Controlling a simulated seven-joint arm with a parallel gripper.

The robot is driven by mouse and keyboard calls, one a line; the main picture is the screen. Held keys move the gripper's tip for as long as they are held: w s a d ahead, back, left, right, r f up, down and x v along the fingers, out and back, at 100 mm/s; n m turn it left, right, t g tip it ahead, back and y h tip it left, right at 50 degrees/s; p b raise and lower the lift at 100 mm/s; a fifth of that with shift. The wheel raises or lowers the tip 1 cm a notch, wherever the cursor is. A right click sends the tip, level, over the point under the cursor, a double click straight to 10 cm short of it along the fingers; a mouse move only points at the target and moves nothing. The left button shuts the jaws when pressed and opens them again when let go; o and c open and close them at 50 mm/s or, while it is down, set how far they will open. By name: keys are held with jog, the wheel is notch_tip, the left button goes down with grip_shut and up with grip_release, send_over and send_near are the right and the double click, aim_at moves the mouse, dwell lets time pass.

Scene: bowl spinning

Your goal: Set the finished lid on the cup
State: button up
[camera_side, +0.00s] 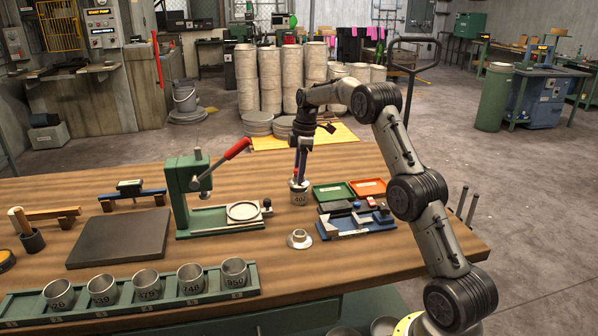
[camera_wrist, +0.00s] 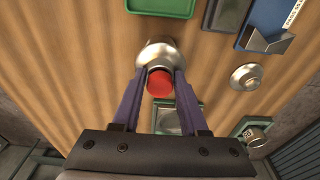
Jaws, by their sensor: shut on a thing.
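My gripper (camera_side: 299,178) points down over the metal cup marked 407 (camera_side: 299,199) on the bench. In the wrist view its two purple fingers (camera_wrist: 160,74) are shut on the silver lid (camera_wrist: 157,52), with the lid's red knob (camera_wrist: 159,84) between them. The lid is at the mouth of the cup. I cannot tell whether it rests on the rim or is just above it. The lid hides most of the cup in the wrist view.
A small silver flanged piece (camera_side: 299,239) stands in front of the cup. A green press with red lever (camera_side: 201,192) is to the left. Green (camera_side: 333,191) and orange (camera_side: 368,187) trays and a blue fixture (camera_side: 357,222) are to the right. A rack (camera_side: 130,300) holds several numbered cups.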

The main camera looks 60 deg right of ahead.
jog(key=shift+f, duration=0.9)
dwell(0.8)
jog(key=o, duration=0.9)
jog(key=shift+o, duration=0.4)
jog(key=shift+o, duration=1.4)
jog(key=shift+r, duration=4)
